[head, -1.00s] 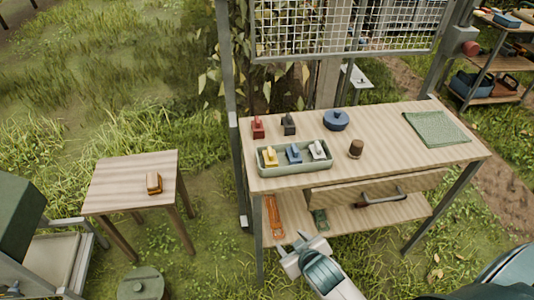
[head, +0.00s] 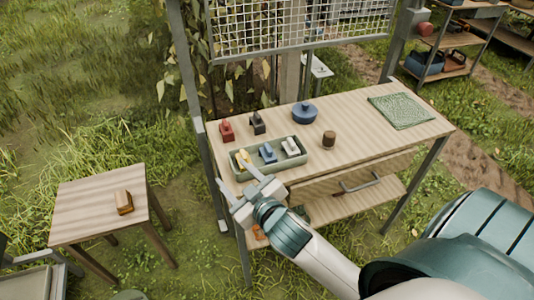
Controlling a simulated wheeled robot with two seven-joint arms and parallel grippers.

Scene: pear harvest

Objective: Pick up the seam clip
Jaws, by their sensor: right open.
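Several small clip-like pieces are on the workbench (head: 350,125); I cannot tell which one is the seam clip. A red one (head: 227,131) and a black one (head: 257,123) stand behind a green tray (head: 306,163). The tray holds a yellow one (head: 242,158), a blue one (head: 268,152) and a white one (head: 291,147). My right gripper (head: 232,169) is open and empty at the bench's front left corner. One finger overlaps the tray's front left in the picture, close to the yellow piece; contact cannot be told. My left gripper is out of view.
A blue lidded pot (head: 305,113), a brown cylinder (head: 329,138) and a green cloth (head: 402,110) are on the bench. A wire mesh panel (head: 300,25) rises behind it. A small table (head: 85,205) at left holds a tan block (head: 123,201).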

